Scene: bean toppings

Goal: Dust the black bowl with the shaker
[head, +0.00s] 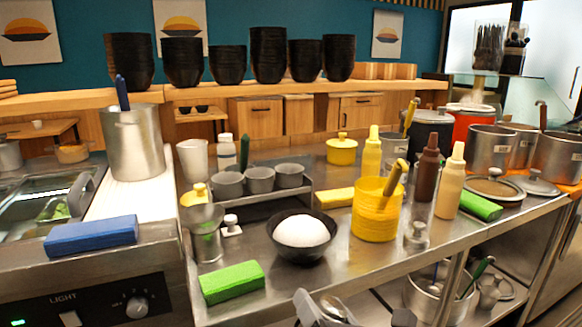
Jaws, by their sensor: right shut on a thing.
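The black bowl (273,248) stands upright on the steel counter, with a white rounded mound (301,231) in it. My right gripper (350,312) is at the bottom edge of the head view, in front of and below the bowl, apart from it. It is shut on a shiny metal thing, which looks like the shaker (334,306); most of it is cut off by the frame edge. A small metal container (415,238) stands on the counter right of the bowl. My left gripper is not in view.
A green block (232,282) lies left of the bowl, near the counter's front edge. A yellow container (375,222) with a handled tool stands right of it, with squeeze bottles (449,182) beyond. Grey cups (260,180) stand behind. A pot (432,297) sits on the lower shelf.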

